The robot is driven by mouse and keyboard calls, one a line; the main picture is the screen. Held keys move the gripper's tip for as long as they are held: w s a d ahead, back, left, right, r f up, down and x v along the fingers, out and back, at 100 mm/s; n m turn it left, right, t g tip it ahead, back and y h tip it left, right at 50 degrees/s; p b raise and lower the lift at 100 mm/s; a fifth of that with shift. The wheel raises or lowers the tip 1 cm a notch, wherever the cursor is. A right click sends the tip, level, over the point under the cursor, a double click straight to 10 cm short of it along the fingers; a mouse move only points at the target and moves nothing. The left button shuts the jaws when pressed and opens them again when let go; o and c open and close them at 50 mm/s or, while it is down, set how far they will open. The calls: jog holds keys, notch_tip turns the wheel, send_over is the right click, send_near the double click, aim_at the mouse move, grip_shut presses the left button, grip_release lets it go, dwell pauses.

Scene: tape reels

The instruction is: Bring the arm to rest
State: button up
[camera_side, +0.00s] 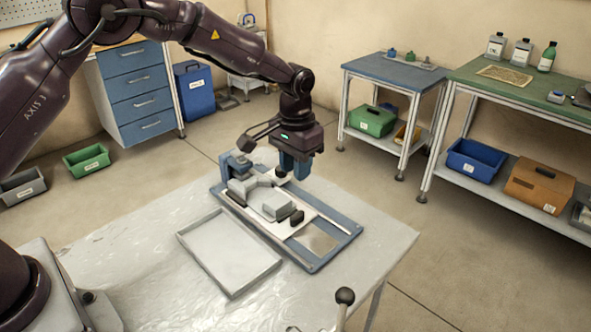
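My gripper (291,168) has blue fingers pointing down. It hangs over the far part of a blue-framed fixture (340,239) on the table (345,287). The fixture carries grey blocks (272,203), a small dark piece (297,217) and a bare metal plate (315,240). No tape reel can be made out. The gap between the fingertips is too small to read, and I cannot tell whether they touch anything.
An empty shallow grey tray (228,253) lies left of the fixture. A blue-topped bench (392,71) and a green-topped bench (500,80) stand behind to the right. Blue drawers (137,88) stand behind left.

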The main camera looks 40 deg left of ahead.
jog(key=s+a+r+t, duration=0.2)
jog(key=s+r, duration=0.4)
jog(key=s, duration=0.4)
jog(key=s+a+r+t, duration=0.1)
jog(key=s+r, duration=0.6)
jog(key=s, duration=0.3)
jog(key=s+a+r+t, duration=0.2)
jog(key=s+r, duration=0.4)
jog(key=s, duration=0.4)
jog(key=shift+s+a+r+t, duration=0.2)
jog(key=shift+a+r+t, duration=0.1)
jog(key=shift+r, duration=0.05)
